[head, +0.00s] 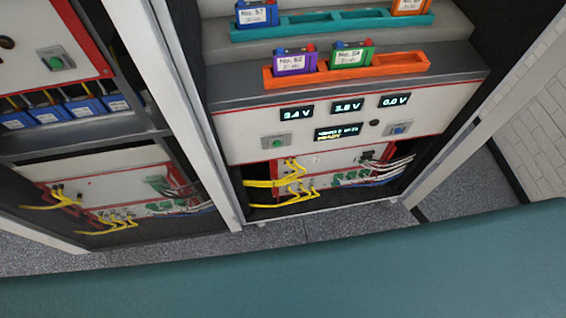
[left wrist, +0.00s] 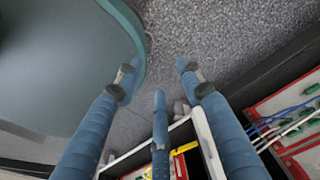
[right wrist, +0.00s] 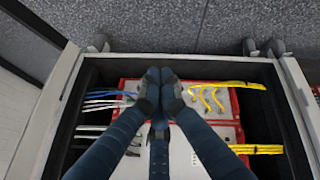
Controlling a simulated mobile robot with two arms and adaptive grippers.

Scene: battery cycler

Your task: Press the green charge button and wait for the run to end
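The green button (head: 278,142) sits on a plate at the left of the white cycler panel (head: 240,130). A blue button (head: 398,129) sits at the right. Three displays above read about 3.4 V (head: 296,112), 3.8 V (head: 347,106) and 0.0 V (head: 395,100). A status display (head: 338,132) shows a yellow line that looks like READY. My left gripper (left wrist: 157,75) has its fingers spread and empty in the left wrist view. My right gripper (right wrist: 160,78) has its fingertips together, empty, over the cabinet's lower part. Neither gripper shows in the head view.
Above the panel, an orange tray (head: 283,80) holds a purple battery (head: 295,62) and a green battery (head: 350,56). A teal tray (head: 330,25) stands behind it. Yellow cables (head: 290,185) hang below the panel. A white cabinet post (head: 185,100) stands at the left.

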